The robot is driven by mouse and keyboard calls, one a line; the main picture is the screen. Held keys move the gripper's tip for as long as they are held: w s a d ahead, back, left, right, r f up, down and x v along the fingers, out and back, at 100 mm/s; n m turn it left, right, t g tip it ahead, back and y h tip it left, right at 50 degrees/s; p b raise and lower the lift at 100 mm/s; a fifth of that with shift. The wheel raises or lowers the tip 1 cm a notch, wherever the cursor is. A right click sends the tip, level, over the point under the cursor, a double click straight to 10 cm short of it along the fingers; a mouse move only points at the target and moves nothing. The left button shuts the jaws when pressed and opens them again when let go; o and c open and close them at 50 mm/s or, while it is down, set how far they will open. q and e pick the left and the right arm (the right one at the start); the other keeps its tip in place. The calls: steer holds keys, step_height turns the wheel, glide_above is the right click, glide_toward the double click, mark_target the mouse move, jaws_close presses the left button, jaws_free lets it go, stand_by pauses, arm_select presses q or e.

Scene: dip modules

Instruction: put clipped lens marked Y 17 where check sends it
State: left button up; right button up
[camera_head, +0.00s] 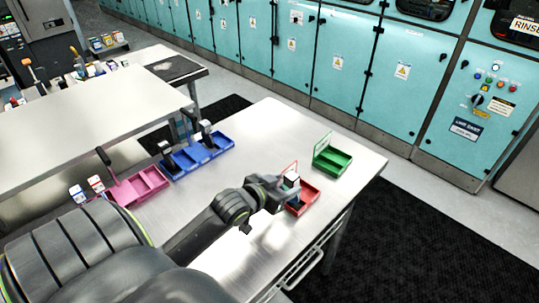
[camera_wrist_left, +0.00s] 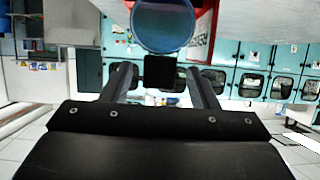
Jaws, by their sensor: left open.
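My left gripper (camera_head: 287,188) is at the red tray (camera_head: 309,193) near the right end of the metal table. In the left wrist view the two fingers (camera_wrist_left: 163,74) are apart, with a black square block (camera_wrist_left: 159,71) between their tips. A round blue-tinted lens (camera_wrist_left: 162,26) stands just beyond that block, by the red tray (camera_wrist_left: 207,18). The block looks like the lens's clip; I cannot tell whether the fingers touch it. No Y 17 mark is readable. My right gripper is not in view.
A green tray (camera_head: 333,160) with an upright sign stands behind the red one. A blue tray (camera_head: 198,155) holding black clips and a pink tray (camera_head: 140,188) lie to the left. A second table (camera_head: 90,115) stands beyond. The table between the trays is clear.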

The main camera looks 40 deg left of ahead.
arm_select(q)
steer(key=v, duration=0.7)
stand_by(0.5)
